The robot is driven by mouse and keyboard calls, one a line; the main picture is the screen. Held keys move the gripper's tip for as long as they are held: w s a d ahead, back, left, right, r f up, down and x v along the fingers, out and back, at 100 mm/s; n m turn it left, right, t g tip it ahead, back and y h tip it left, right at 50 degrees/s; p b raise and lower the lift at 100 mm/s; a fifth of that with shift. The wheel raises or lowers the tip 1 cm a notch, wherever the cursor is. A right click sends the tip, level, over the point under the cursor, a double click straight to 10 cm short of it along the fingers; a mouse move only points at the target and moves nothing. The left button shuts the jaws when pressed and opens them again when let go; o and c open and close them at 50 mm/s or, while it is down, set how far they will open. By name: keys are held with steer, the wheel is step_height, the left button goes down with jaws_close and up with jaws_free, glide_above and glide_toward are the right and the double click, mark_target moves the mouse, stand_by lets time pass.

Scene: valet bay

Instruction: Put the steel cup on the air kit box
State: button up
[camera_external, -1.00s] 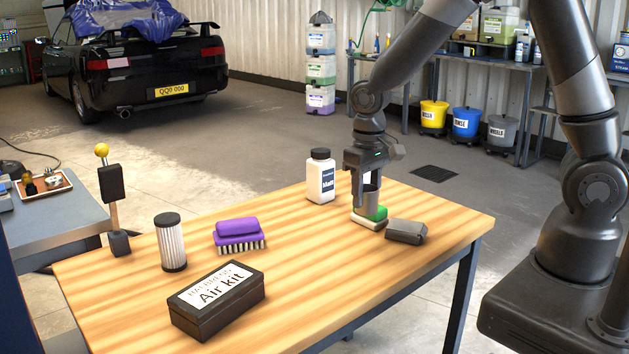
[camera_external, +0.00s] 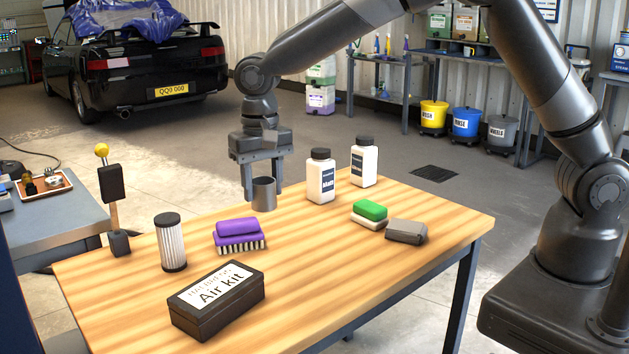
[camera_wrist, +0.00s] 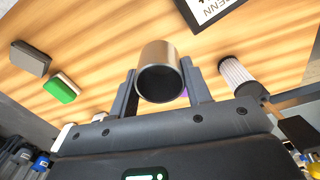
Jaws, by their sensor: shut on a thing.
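The steel cup (camera_external: 264,194) is a small grey metal cylinder held between the fingers of my gripper (camera_external: 262,185). It hangs above the table, behind the purple brush. In the wrist view the cup (camera_wrist: 160,66) sits between both fingers of my gripper (camera_wrist: 160,90), with its dark round end toward the camera. The air kit box (camera_external: 217,299) is a dark box with a white label on its lid, at the table's front. The lid is bare. In the wrist view only a corner of the box (camera_wrist: 178,6) shows at the top edge.
A purple brush (camera_external: 238,236) and a ribbed filter (camera_external: 171,243) stand behind the air kit box. Two white bottles (camera_external: 320,180) (camera_external: 363,163) stand at the back. A green-topped sponge (camera_external: 369,212) and a grey block (camera_external: 406,231) lie right. The table's middle (camera_external: 320,250) is clear.

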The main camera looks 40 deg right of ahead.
steer(key=s+a+f, duration=0.1)
steer(key=a+f, duration=0.1)
steer(key=a, duration=0.1)
steer(key=a+f, duration=0.2)
steer(key=a, duration=0.2)
steer(key=s+a+f, duration=0.1)
steer(key=a+f, duration=0.1)
steer(key=a, duration=0.1)
steer(key=shift+s+a+f, duration=0.15)
steer(key=shift+s+f, duration=0.05)
steer(key=shift+s, duration=0.15)
steer(key=shift+f, duration=2.05)
steer(key=o, duration=1)
steer(key=shift+f, duration=0.1)
step_height(320, 180, up, 12)
steer(key=shift+r, duration=0.15)
